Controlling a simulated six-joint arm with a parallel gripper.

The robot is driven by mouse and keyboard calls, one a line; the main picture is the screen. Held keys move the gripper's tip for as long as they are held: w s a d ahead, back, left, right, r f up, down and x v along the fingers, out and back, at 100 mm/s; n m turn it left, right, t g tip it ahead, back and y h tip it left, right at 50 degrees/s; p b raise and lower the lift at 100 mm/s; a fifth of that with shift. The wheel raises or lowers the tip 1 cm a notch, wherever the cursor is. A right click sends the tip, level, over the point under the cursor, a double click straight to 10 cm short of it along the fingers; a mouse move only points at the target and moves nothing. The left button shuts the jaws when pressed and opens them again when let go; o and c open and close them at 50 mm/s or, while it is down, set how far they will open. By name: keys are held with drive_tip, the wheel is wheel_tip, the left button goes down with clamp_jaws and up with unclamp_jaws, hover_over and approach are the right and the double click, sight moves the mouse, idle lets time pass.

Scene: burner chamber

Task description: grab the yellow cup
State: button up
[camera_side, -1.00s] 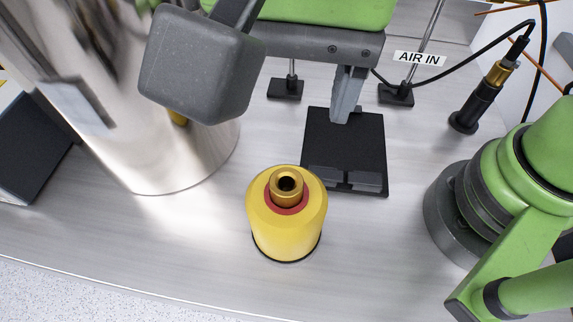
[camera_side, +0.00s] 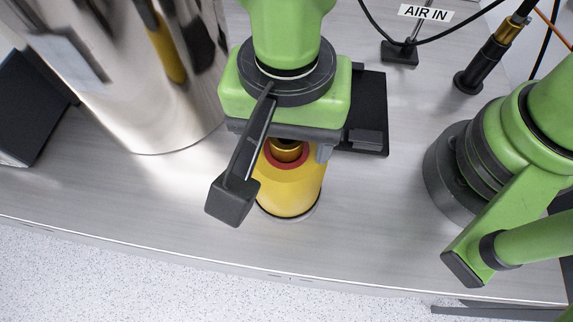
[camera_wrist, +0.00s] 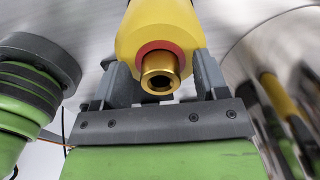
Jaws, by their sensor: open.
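The yellow cup (camera_side: 290,192) stands upright on the metal bench, a yellow body with a red ring and a brass neck at its top. My gripper (camera_side: 290,165) is right above it and hides part of its top in the side view. In the wrist view the cup (camera_wrist: 158,25) lies between the two grey fingers of my gripper (camera_wrist: 160,75), one on each side of its red ring and brass neck. The fingers are open. Whether either finger touches the cup I cannot tell.
A large shiny metal cylinder (camera_side: 140,90) stands to the left. A black plate (camera_side: 372,100) lies behind the cup to the right. A black post with a brass top (camera_side: 488,62) and a cable stand at the back right. The bench's front strip (camera_side: 200,220) is clear.

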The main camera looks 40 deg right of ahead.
clamp_jaws()
drive_tip(key=shift+r, duration=0.15)
idle(0.4)
